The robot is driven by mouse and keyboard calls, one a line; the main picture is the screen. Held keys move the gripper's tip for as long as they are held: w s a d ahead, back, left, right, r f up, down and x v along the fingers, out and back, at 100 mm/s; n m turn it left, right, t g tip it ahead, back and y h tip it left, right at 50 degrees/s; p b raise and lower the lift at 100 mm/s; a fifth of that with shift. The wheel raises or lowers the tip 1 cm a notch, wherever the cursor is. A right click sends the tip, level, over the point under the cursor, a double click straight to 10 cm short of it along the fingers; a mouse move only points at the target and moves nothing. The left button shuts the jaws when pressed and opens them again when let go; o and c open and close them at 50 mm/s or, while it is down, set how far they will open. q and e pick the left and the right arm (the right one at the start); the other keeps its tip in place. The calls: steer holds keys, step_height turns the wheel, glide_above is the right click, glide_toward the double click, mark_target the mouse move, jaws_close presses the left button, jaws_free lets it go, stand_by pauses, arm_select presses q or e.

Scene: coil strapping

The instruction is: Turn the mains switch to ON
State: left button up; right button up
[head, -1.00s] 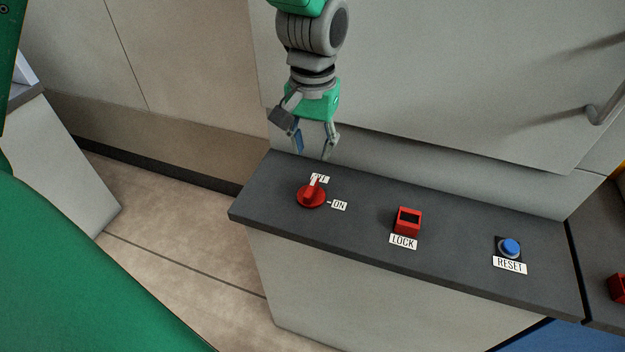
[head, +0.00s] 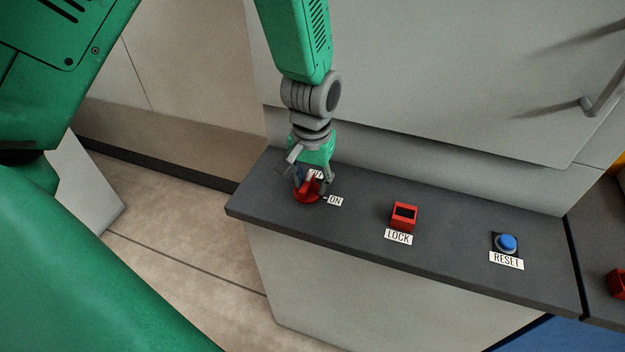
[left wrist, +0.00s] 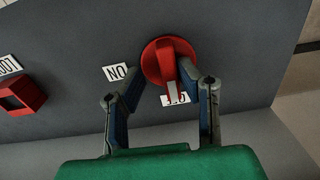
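The mains switch is a red round knob (head: 308,195) with a raised grip bar, near the left end of the dark counter. It also shows in the left wrist view (left wrist: 168,58). The white end of its bar points at the OFF label (left wrist: 175,99), which is partly covered. The ON label (head: 335,201) is to the knob's right in the head view. My left gripper (head: 311,186) is down at the knob, pointing at it from above. In the left wrist view its fingers (left wrist: 160,84) stand apart, one on each side of the bar, with gaps visible. My right gripper is not in view.
A red LOCK block (head: 404,215) and a blue RESET button (head: 506,243) stand farther right on the dark counter (head: 452,236). A grey panel with a handle (head: 600,92) rises behind. The counter between the knob and the LOCK block is clear.

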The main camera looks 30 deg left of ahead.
arm_select(q)
steer(key=shift+d, duration=0.1)
jaws_close()
steer(key=shift+a+f, duration=0.1)
steer(key=shift+a, duration=0.8)
steer(key=shift+d+p, duration=0.3)
steer(key=shift+d, duration=0.25)
steer(key=m+p, duration=0.2)
steer(key=m, duration=0.1)
steer(key=shift+a, duration=0.35)
steer(key=m+p, duration=0.2)
steer(key=shift+d+r+m, duration=0.2)
steer(key=shift+m, duration=0.2)
steer(key=m+p, duration=0.2)
steer(key=m, duration=0.1)
steer(key=shift+a+m, duration=0.1)
steer(key=shift+m, duration=0.2)
steer(key=m+p, duration=0.2)
steer(key=m, duration=0.2)
steer(key=shift+w, duration=0.1)
steer(key=shift+f+m+p, duration=0.15)
steer(key=shift+m+p, duration=0.55)
steer(key=shift+m, duration=1.5)
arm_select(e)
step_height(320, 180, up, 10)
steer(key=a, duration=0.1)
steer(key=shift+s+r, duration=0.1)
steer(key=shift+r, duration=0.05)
